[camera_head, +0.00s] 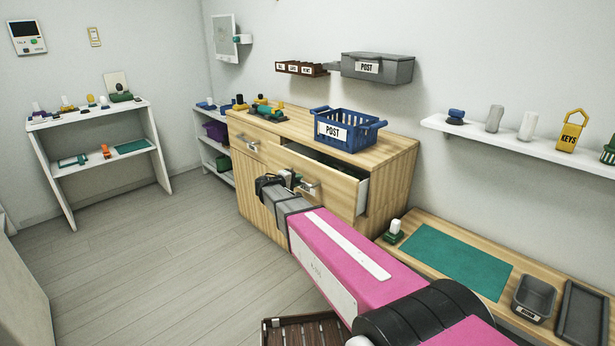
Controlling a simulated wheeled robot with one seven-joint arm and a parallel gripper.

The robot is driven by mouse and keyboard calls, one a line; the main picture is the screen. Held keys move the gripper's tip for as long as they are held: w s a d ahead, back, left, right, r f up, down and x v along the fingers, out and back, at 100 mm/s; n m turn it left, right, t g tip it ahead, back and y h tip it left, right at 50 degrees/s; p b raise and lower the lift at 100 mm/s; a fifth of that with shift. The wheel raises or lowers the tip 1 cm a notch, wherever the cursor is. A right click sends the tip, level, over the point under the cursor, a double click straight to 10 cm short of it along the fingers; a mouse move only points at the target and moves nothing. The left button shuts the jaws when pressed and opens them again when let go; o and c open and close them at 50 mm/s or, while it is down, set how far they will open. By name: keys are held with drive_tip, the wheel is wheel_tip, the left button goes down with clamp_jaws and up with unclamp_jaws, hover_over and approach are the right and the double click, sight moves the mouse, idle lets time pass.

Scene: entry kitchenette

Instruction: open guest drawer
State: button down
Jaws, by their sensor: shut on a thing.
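A wooden cabinet (397,170) stands against the wall with two drawers side by side at the top. The right drawer (335,187) is pulled part way out, and a dark gap shows above its front. The left drawer (269,155) looks shut. Each front has a small handle and label, too small to read, so I cannot tell which is the guest drawer. My gripper (287,180) is at the right drawer's front, shut on its handle (308,188). The fingertips are partly hidden by the gripper's own body.
A blue POST basket (347,131) and several small items (262,107) stand on the cabinet top. A low bench (400,252) with a green mat (458,262) is at the right. A dark slatted crate (305,331) is at the bottom. The floor at left is clear.

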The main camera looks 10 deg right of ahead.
drive_tip(key=f+v, duration=0.2)
drive_tip(key=v, duration=0.7)
drive_tip(key=f+v, duration=0.1)
drive_tip(key=v, duration=0.9)
drive_tip(key=shift+s+a+f, duration=0.25)
drive_tip(key=shift+a+f, duration=0.1)
drive_tip(key=c, duration=1.1)
unclamp_jaws()
drive_tip(key=shift+o, duration=0.2)
drive_tip(key=v, duration=1)
drive_tip(key=shift+s+a, duration=0.25)
